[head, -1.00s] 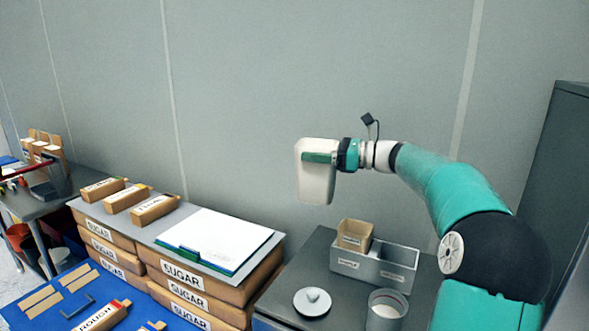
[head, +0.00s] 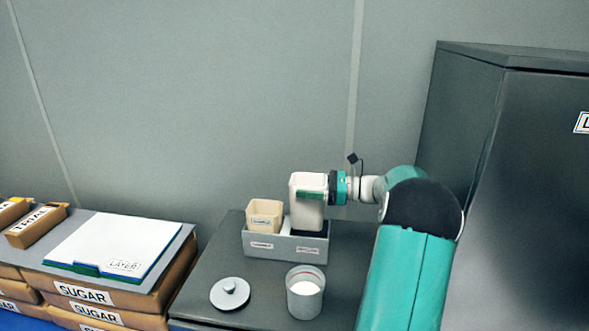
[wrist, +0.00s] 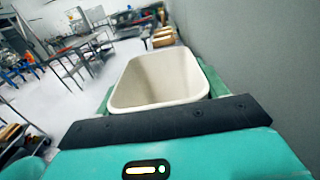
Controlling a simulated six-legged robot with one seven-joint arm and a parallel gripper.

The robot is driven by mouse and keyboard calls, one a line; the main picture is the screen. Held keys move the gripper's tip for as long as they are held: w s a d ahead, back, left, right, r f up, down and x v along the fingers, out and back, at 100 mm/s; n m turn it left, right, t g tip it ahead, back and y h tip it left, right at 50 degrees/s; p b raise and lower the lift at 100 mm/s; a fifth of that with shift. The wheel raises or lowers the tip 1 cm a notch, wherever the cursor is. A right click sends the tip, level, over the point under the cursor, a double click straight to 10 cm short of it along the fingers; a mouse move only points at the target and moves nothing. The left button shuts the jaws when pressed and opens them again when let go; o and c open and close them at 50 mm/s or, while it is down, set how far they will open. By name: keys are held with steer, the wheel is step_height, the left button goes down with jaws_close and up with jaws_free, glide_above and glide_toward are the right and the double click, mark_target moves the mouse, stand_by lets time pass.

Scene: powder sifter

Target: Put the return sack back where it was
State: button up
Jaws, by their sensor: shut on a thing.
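My gripper (head: 313,195) is shut on a pale, upright, open-topped container, apparently the return sack (head: 308,215). In the wrist view the sack (wrist: 158,82) shows its open mouth and empty-looking inside, with a green finger on each side. In the head view it is over the right compartment of a grey two-part box (head: 286,246). Its lower end is close to the box's rim; I cannot tell whether it dips inside. A tan sack (head: 265,215) stands in the left compartment. The small labels on the box are unreadable.
The box stands on a dark cabinet top (head: 262,275). A round lid (head: 230,293) and a cup of white powder (head: 305,294) stand in front of it.

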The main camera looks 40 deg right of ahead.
steer(key=f, duration=0.3)
steer(key=shift+s+d, duration=0.1)
steer(key=shift+s, duration=0.2)
steer(key=shift+f, duration=3.8)
